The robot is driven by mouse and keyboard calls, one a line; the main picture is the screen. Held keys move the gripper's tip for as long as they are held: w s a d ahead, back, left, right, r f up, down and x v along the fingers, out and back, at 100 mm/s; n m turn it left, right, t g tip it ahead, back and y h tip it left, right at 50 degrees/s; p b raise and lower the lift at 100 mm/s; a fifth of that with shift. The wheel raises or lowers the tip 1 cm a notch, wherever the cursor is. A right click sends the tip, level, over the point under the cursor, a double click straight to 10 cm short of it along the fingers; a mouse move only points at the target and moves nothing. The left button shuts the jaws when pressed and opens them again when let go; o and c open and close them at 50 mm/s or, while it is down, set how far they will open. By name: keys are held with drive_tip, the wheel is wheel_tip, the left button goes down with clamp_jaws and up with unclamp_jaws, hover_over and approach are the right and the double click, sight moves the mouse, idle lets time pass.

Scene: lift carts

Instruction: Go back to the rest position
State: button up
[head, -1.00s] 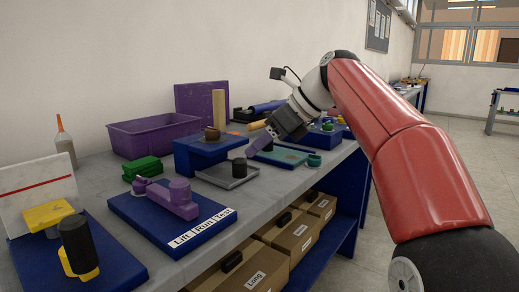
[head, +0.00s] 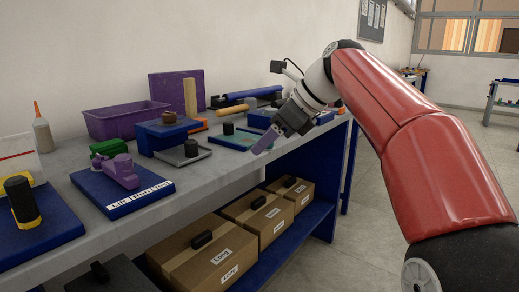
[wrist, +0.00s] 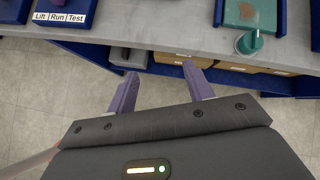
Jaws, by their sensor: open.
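My gripper (head: 268,139) hangs just off the front edge of the workbench (head: 215,165) in the head view, on my red arm. In the wrist view its two purple fingers (wrist: 158,88) are spread apart with nothing between them, over the floor and the bench's front edge. Nothing is held. The blue board labelled Lift, Run, Test (head: 125,197) lies on the bench and carries a purple lever-like part (head: 121,171).
On the bench stand a purple bin (head: 126,119), a blue raised block (head: 167,136), a grey tray (head: 182,156) and a green-topped board (head: 230,139). Cardboard boxes (head: 201,248) fill the lower shelf. The floor (head: 385,240) to the right is clear.

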drive_tip(key=s+d+f+n+h, duration=0.2)
drive_tip(key=s+d+f+n, duration=0.2)
drive_tip(key=s+f+n, duration=0.3)
drive_tip(key=s+d+f+n+t+h, duration=0.1)
drive_tip(key=s+d+f+n+h, duration=0.2)
drive_tip(key=s+f, duration=0.7)
drive_tip(key=s+d+f+n+h, duration=0.2)
drive_tip(key=s+d+f+n, duration=0.4)
drive_tip(key=n, duration=0.5)
wheel_tip(320, 180, down, 3)
drive_tip(key=s, duration=0.3)
drive_tip(key=shift+d+r+t+h, duration=0.15)
drive_tip(key=shift+d+t+h, duration=0.2)
drive_tip(key=shift+t+h, duration=0.05)
drive_tip(key=shift+o, duration=0.5)
drive_tip(key=shift+w, duration=0.1)
